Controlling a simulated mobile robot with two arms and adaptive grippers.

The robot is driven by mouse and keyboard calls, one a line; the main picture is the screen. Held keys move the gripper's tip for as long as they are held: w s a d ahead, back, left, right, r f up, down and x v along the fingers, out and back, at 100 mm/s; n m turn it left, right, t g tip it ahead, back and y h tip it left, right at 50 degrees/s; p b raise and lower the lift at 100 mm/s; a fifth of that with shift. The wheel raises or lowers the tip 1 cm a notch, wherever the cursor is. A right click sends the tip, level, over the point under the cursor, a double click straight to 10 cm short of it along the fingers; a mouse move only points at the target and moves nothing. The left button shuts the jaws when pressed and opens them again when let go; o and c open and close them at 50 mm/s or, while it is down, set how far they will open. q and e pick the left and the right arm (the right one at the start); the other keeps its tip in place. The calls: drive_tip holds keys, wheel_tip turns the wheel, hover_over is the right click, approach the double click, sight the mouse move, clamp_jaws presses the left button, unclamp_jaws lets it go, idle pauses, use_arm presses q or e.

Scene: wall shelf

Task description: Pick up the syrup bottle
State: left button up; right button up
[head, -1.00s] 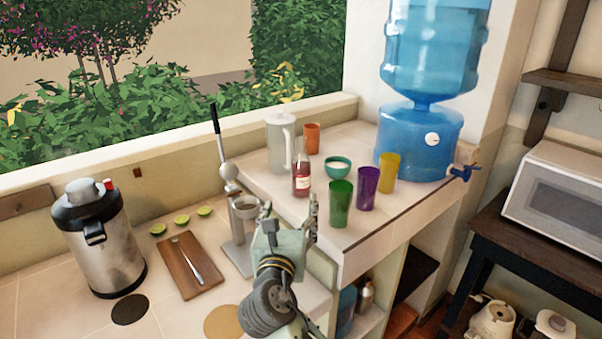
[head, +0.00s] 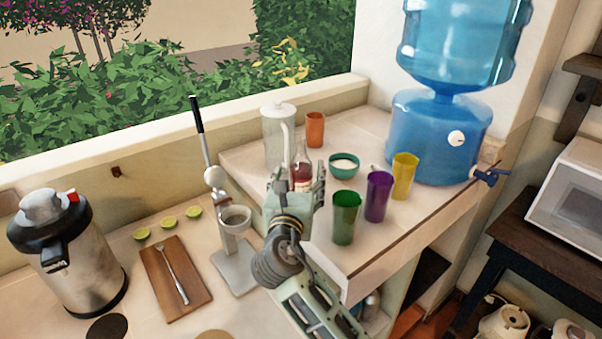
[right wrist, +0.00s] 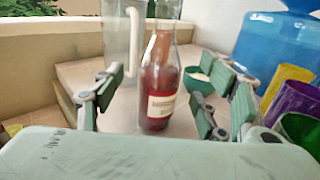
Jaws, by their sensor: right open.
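The syrup bottle (head: 301,172) is clear glass with red syrup and a pale label, standing upright on the raised counter. My right gripper (head: 297,181) is in front of it in the head view and hides its lower part. In the right wrist view the bottle (right wrist: 160,85) stands between the two open fingers (right wrist: 162,100), a little beyond the palm. The fingers do not touch it. My left gripper is not in view.
A white pitcher (head: 279,137) stands just behind the bottle. A teal bowl (head: 344,166) and green (head: 345,217), purple (head: 378,197) and yellow (head: 404,177) cups stand to the right. An orange cup (head: 315,130) is behind. A metal press (head: 236,245) stands left of my gripper.

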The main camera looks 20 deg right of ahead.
sight(299, 175)
drive_tip(key=p+x, duration=0.1)
drive_tip(key=x, duration=0.3)
drive_tip(key=shift+w+f, duration=0.15)
drive_tip(key=shift+f, duration=0.05)
drive_tip(key=shift+w+d+f, duration=0.15)
drive_tip(key=shift+w+d, duration=0.05)
drive_tip(key=shift+w, duration=0.1)
drive_tip(key=shift+s+a, duration=0.1)
drive_tip(key=shift+s, duration=0.05)
drive_tip(key=c, duration=1)
clamp_jaws()
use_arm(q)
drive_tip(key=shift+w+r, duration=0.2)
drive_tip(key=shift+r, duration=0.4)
